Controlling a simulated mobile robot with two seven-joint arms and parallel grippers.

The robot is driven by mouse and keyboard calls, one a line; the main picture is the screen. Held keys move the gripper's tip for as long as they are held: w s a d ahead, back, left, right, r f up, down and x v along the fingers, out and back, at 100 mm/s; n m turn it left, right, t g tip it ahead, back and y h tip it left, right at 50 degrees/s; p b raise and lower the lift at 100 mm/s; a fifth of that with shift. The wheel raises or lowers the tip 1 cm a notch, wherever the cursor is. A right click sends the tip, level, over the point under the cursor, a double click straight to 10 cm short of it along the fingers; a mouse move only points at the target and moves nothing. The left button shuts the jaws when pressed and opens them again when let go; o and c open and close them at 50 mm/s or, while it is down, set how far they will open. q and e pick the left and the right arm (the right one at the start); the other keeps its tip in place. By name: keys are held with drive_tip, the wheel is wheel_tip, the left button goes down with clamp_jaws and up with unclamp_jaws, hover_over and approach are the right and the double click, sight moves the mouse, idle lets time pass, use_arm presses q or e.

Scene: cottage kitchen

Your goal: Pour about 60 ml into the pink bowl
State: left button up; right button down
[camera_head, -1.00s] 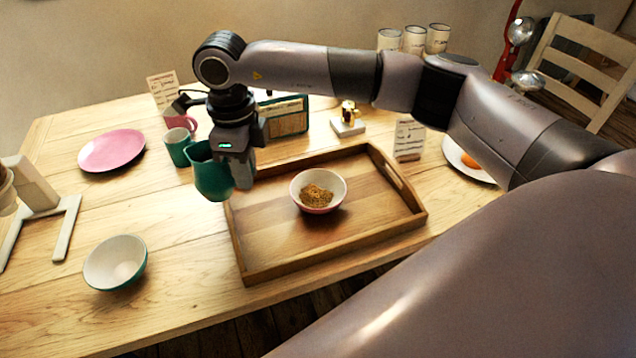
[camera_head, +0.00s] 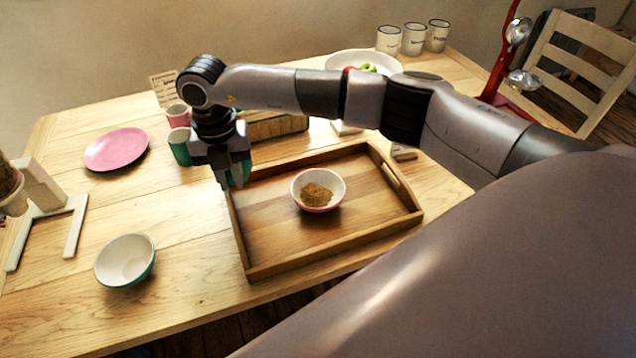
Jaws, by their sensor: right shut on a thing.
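The pink bowl (camera_head: 320,204), white inside and pink outside, stands upright in the wooden tray and holds a heap of brown grainy stuff (camera_head: 316,194). My right gripper (camera_head: 232,182) is over the tray's left edge, left of the bowl and apart from it. It is shut on the green jug (camera_head: 237,180). Most of the jug is hidden behind the gripper, so its tilt and contents cannot be told. My left gripper is not in view.
The wooden tray (camera_head: 290,262) has raised walls. A green-and-white bowl (camera_head: 126,262) stands at front left, a pink plate (camera_head: 116,149) behind it. A green mug (camera_head: 180,146) and pink mug (camera_head: 178,115) stand behind the gripper.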

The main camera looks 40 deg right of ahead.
drive_tip(key=m, duration=0.3)
drive_tip(key=a+f+m+p, duration=0.1)
drive_tip(key=m, duration=0.2)
drive_tip(key=m+p, duration=0.1)
drive_tip(key=m, duration=0.1)
drive_tip(key=shift+w+a+f+m, duration=0.15)
drive_tip(key=shift+w+a+m, duration=0.1)
drive_tip(key=shift+w+m, duration=0.15)
drive_tip(key=m, duration=0.3)
drive_tip(key=shift+a+f+m+p, duration=0.3)
drive_tip(key=shift+f+m+p, duration=0.05)
drive_tip(key=shift+m+p, duration=0.05)
drive_tip(key=shift+a+f+m+p, duration=0.15)
drive_tip(key=shift+f+m+p, duration=0.1)
drive_tip(key=shift+m, duration=0.7)
drive_tip(key=shift+a+f+m+p, duration=0.1)
drive_tip(key=shift+a+f+m, duration=0.1)
drive_tip(key=shift+m, duration=0.75)
drive_tip(key=shift+d+y, duration=0.25)
drive_tip(key=shift+y, duration=0.05)
